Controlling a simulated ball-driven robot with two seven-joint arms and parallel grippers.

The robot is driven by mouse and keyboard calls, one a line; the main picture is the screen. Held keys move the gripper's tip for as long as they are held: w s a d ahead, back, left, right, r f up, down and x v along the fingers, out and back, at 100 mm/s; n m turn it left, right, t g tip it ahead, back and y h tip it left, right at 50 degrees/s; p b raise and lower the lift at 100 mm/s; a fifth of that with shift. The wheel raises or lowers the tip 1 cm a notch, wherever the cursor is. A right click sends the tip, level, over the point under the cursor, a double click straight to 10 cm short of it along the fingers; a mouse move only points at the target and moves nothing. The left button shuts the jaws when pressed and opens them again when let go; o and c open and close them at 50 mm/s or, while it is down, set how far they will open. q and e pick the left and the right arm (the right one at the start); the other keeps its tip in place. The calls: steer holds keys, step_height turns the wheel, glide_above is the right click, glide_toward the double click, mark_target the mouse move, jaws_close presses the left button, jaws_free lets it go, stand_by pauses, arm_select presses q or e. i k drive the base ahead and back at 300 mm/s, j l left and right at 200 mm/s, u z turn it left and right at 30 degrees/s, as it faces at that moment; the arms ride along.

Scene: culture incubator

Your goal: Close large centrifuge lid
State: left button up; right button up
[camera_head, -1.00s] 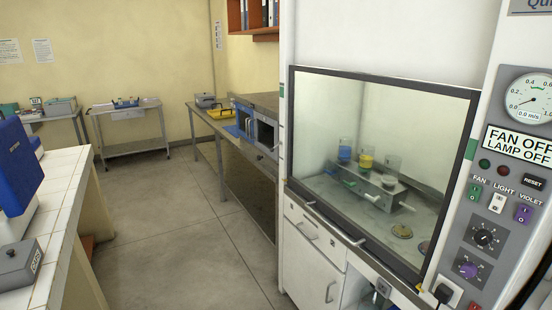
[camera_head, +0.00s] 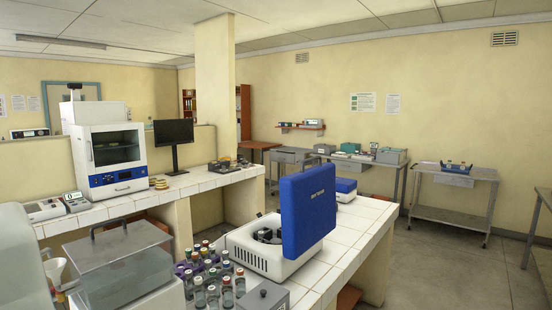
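The large centrifuge (camera_head: 275,262) stands on the white tiled bench in the camera_head view. It has a white body, and its dark rotor (camera_head: 267,236) shows in the open chamber. Its blue lid (camera_head: 308,212) stands upright, open, on the right side of the body. Neither of my grippers shows in this view.
Several capped bottles (camera_head: 212,275) stand left of the centrifuge, beside a clear-lidded metal bath (camera_head: 125,268). A grey box (camera_head: 264,300) sits in front. A smaller blue-lidded device (camera_head: 343,188) is behind the lid. Open floor (camera_head: 440,255) lies to the right of the bench.

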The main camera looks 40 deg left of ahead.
mark_target(308, 198)
steer(key=i+u, duration=0.45)
steer(key=i+l+u, duration=0.2)
steer(key=i+u, duration=0.2)
steer(key=i+l+u, duration=0.25)
steer(key=u, duration=0.2)
steer(key=i+l+u, duration=0.55)
steer(key=l+u, duration=0.3)
